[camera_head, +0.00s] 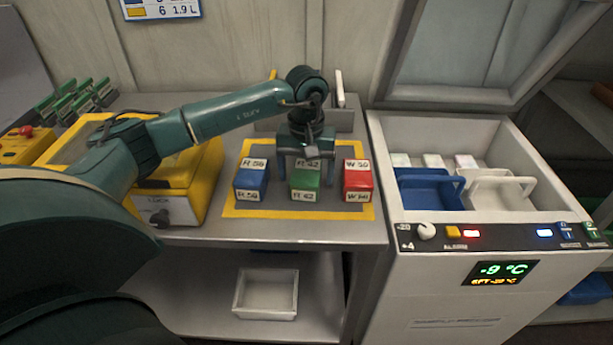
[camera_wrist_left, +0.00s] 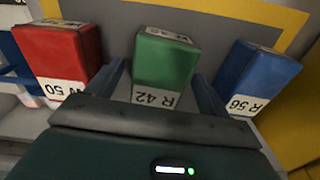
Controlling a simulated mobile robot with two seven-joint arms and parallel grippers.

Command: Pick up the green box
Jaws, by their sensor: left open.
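The green box (camera_head: 306,181) stands on the table between two other boxes, with a white label reading 42. My left gripper (camera_head: 305,172) is open over it, pointing down, with a finger on each side of the box. In the left wrist view the green box (camera_wrist_left: 165,62) sits between the two open fingers (camera_wrist_left: 162,95), its label towards the palm. I cannot tell whether the fingers touch it. My right gripper is in neither view.
A blue box (camera_head: 251,181) stands left of the green box and a red box (camera_head: 357,182) right of it, both close by. A yellow machine (camera_head: 181,180) stands to the left. An open freezer (camera_head: 490,215) with bins stands right. A white tray (camera_head: 266,312) lies on the lower shelf.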

